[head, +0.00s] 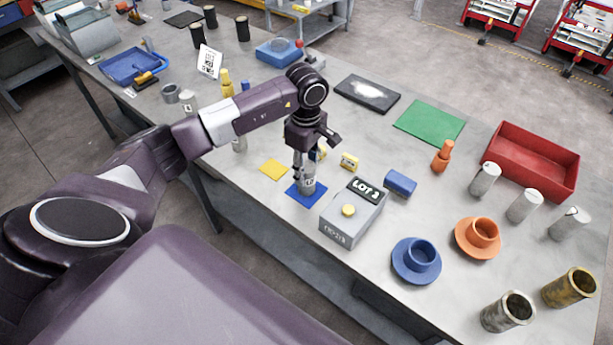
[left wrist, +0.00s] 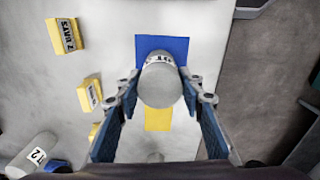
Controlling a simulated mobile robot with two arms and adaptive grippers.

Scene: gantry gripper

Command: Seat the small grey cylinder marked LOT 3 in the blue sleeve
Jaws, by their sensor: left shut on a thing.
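My left gripper (head: 305,172) points down over a blue square mat and is shut on a small grey cylinder (head: 308,186). In the left wrist view the cylinder (left wrist: 161,86) sits between the two fingers of the left gripper (left wrist: 160,90), above the blue mat (left wrist: 146,44). A band of lettering on it is too small to read. I cannot tell whether its base touches the mat. The blue sleeve (head: 421,254), a short ring on a round flange, stands to the right near the front edge, apart from the gripper, and looks empty. My right gripper is not in view.
A grey box with a LOT 3 plate (head: 337,221) and yellow button stands between gripper and sleeve. A blue cylinder (head: 399,183) lies behind it. An orange sleeve (head: 478,238), several grey cylinders (head: 524,206), metal tubes (head: 508,312) and a red bin (head: 510,176) are right.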

